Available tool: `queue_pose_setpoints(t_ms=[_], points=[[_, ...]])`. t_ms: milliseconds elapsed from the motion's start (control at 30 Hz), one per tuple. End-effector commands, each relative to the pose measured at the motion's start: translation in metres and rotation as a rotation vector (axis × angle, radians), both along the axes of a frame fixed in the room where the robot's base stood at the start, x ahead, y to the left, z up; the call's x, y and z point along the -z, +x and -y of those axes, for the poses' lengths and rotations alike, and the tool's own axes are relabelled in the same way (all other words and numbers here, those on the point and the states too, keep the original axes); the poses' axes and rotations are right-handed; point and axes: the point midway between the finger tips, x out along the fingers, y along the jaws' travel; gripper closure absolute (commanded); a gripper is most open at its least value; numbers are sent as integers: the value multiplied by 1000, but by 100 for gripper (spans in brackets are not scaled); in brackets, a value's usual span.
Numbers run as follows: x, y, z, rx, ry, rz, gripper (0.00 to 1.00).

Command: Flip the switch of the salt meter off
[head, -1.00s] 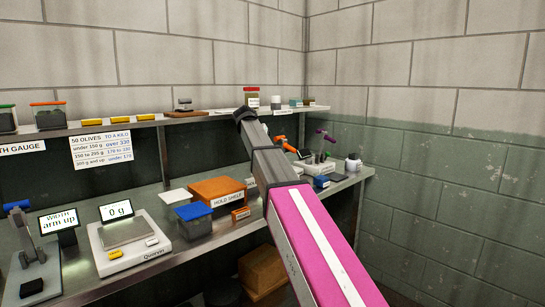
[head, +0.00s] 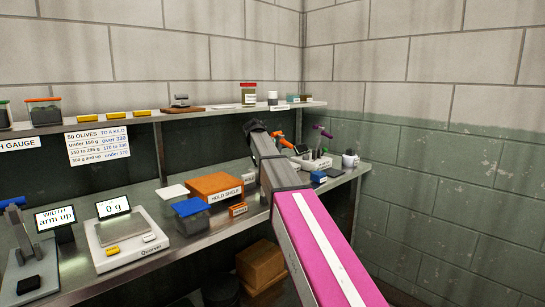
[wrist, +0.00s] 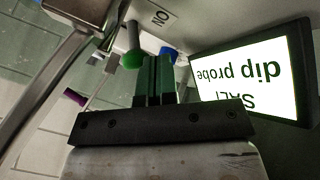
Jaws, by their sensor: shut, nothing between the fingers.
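The salt meter's lit screen (wrist: 250,75) reads "SALT dip probe" upside down at the right of the wrist view. A small "ON" label (wrist: 160,17) sits on the pale surface at the top. Near it is a green-tipped, rod-like part (wrist: 133,57), possibly the switch lever; a blue part (wrist: 168,52) lies just right of it. My gripper (wrist: 155,62) is shut and empty, its fingertips close to the green and blue parts; contact cannot be told.
A scale (head: 128,240) reading 0 g, a blue-lidded box (head: 190,207) and an orange "HOLD SHELF" box (head: 214,186) stand on the bench left of my arm. The upper shelf (head: 215,111) runs behind my arm.

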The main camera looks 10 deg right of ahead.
Motion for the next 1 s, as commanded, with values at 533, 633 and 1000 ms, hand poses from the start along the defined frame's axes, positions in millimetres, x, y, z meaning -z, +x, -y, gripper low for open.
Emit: queue_pose_setpoints(t_ms=[533, 633, 1000], points=[[-5, -6, 4, 0, 0, 0, 100], [-7, -6, 4, 0, 0, 0, 100], [-21, -6, 4, 0, 0, 1, 100]])
